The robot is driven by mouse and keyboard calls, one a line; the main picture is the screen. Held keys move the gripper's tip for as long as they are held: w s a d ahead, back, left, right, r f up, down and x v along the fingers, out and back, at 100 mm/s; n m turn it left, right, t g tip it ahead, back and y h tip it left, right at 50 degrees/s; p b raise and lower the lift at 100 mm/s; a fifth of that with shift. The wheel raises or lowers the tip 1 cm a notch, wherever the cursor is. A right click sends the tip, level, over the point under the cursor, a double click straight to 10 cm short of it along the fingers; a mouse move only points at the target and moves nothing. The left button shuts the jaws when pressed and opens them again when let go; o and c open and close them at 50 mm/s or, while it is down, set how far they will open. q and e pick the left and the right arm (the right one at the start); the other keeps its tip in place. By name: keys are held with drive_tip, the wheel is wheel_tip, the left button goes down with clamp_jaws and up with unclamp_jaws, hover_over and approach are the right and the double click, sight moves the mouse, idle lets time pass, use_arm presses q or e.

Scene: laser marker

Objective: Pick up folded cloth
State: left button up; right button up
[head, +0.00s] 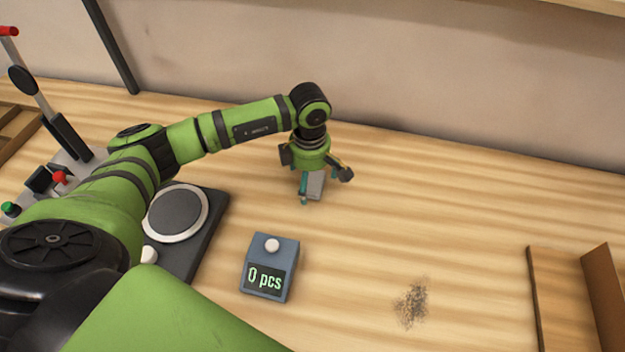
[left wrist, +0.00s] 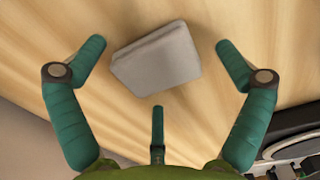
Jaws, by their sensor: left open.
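The folded cloth (left wrist: 157,57) is a small grey, flat rectangular bundle on the wooden table. In the head view the cloth (head: 315,186) is partly hidden under my left gripper (head: 318,196). In the left wrist view my left gripper (left wrist: 158,70) is open, with its teal fingers spread on both sides of the cloth. No finger appears to touch it. The gripper points down at the cloth from above; the exact height is hard to tell. My right gripper is not in view.
A counter box (head: 270,268) reading "0 pcs" stands in front of the cloth. A dark device with a round plate (head: 176,212) is to its left. A dark dust patch (head: 412,302) lies at right front. A brown box (head: 604,298) stands at far right. The table's right middle is clear.

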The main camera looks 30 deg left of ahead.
sight(310, 179)
use_arm(q)
drive_tip(key=shift+c, duration=0.4)
drive_tip(key=c, duration=1.3)
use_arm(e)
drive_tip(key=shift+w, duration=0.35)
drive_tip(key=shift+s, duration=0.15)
use_arm(q)
drive_tip(key=shift+r, duration=0.5)
wheel_tip(310, 179, up, 3)
drive_tip(key=shift+w+b, duration=0.1)
drive_tip(key=shift+b, duration=0.6)
drive_tip(key=s+d+r+b, duration=0.1)
drive_tip(key=s+d+r, duration=0.1)
drive_tip(key=s, duration=0.3)
drive_tip(key=s+d+r, duration=0.3)
drive_tip(key=s+r, duration=0.2)
drive_tip(key=shift+s+b, duration=0.35)
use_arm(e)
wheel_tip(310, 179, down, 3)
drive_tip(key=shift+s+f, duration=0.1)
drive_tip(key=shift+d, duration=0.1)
